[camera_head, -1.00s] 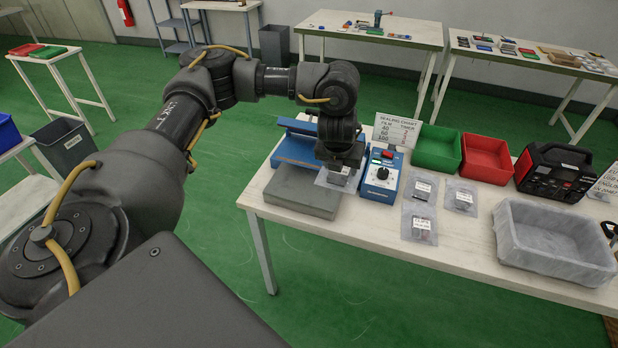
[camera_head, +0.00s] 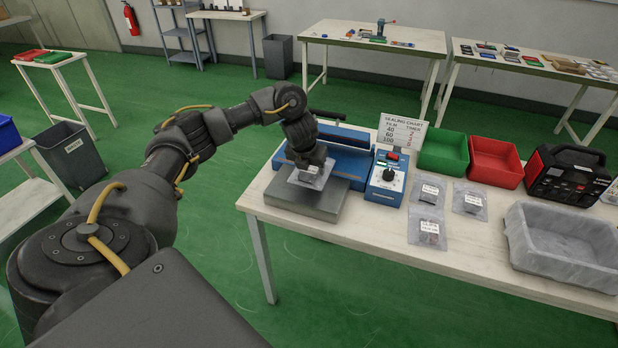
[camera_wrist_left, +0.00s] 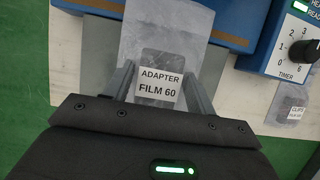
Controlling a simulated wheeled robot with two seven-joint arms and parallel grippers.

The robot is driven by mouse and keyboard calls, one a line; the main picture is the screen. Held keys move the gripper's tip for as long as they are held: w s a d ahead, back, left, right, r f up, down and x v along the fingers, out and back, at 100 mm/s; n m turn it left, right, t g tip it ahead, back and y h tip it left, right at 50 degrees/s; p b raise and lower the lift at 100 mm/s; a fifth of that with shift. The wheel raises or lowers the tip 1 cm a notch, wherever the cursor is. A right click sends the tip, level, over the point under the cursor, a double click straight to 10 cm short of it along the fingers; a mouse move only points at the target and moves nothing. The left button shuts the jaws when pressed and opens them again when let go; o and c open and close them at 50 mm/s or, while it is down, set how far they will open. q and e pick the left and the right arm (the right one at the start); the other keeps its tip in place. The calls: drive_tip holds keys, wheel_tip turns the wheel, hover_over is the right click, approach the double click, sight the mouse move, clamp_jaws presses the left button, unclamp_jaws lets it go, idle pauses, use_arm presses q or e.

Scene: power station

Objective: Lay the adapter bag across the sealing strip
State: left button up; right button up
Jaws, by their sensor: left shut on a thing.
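The adapter bag (camera_head: 309,177) is a clear pouch with a white label; in the left wrist view the bag (camera_wrist_left: 165,45) reads "ADAPTER FILM 60". My left gripper (camera_head: 310,162) is shut on it, and in the wrist view the two fingers (camera_wrist_left: 160,85) flank the label. The bag is over the grey block (camera_head: 325,208) in front of the blue sealer (camera_head: 346,155); I cannot tell whether it touches the block. In the wrist view the bag's far end reaches up to the blue sealer edge (camera_wrist_left: 230,25). My right gripper is out of view.
A blue timer box (camera_head: 387,178) stands right of the sealer, with a sealing chart (camera_head: 402,131) behind it. Several bagged parts (camera_head: 428,232) lie to its right. Beyond are a green bin (camera_head: 444,152), red bin (camera_head: 495,162), black-red machine (camera_head: 568,174) and grey tray (camera_head: 560,265).

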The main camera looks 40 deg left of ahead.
use_arm(q)
drive_tip(key=f, duration=0.2)
drive_tip(key=f+b, duration=0.1)
drive_tip(key=shift+a+f, duration=0.2)
drive_tip(key=shift+f, duration=0.15)
drive_tip(key=o, duration=1.1)
drive_tip(key=p+v, duration=0.2)
drive_tip(key=v, duration=0.3)
drive_tip(key=p+v, duration=0.3)
drive_tip(key=v, duration=0.3)
drive_tip(key=shift+w, duration=0.25)
drive_tip(key=shift+s+d+r, duration=0.1)
drive_tip(key=shift+s+r, duration=0.25)
drive_tip(key=shift+r, duration=0.25)
